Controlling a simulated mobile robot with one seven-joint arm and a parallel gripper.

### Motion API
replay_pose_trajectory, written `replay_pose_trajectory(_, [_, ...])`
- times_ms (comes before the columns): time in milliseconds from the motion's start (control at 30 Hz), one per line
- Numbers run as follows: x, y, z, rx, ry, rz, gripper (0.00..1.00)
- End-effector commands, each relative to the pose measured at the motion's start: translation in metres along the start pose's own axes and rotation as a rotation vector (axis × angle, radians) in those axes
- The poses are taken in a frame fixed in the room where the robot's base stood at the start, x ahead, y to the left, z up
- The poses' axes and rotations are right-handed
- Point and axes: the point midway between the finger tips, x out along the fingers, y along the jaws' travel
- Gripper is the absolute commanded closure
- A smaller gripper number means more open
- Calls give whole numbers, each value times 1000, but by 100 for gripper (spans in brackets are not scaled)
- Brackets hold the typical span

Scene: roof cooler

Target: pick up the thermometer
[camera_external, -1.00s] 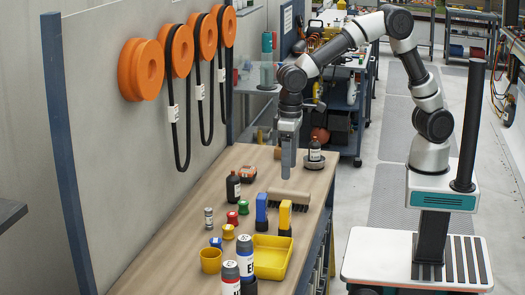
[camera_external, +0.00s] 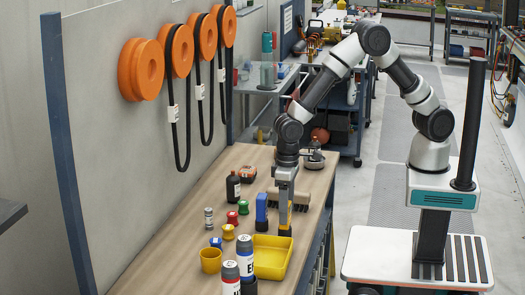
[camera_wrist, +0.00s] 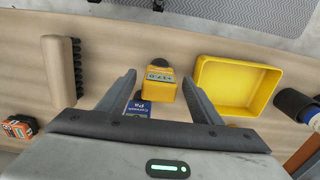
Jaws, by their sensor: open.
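A yellow handheld instrument (camera_wrist: 161,90) with a small display label and a dark end stands on the wooden bench; I take it for the thermometer. In the wrist view it is between my gripper's (camera_wrist: 160,79) two open fingers, with a gap on each side. In the external view my gripper (camera_external: 284,218) points down at it and hides most of it. A similar blue instrument (camera_external: 261,211) stands just left of it; in the wrist view the blue one (camera_wrist: 136,107) shows nearer the camera, beside the left finger.
A yellow tray (camera_external: 271,259) lies in front of the instruments, at the right in the wrist view (camera_wrist: 235,82). A wooden brush (camera_wrist: 55,72) lies at the left there. Bottles, cans and small colored pots crowd the bench (camera_external: 199,238).

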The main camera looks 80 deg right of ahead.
Motion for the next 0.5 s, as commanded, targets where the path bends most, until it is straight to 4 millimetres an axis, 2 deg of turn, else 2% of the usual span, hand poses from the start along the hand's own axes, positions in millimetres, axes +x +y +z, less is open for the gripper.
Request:
replay_pose_trajectory(200, [32,1,-2,0,-3,2,41])
replay_pose_trajectory(500, [38,1,-3,0,0,0,41])
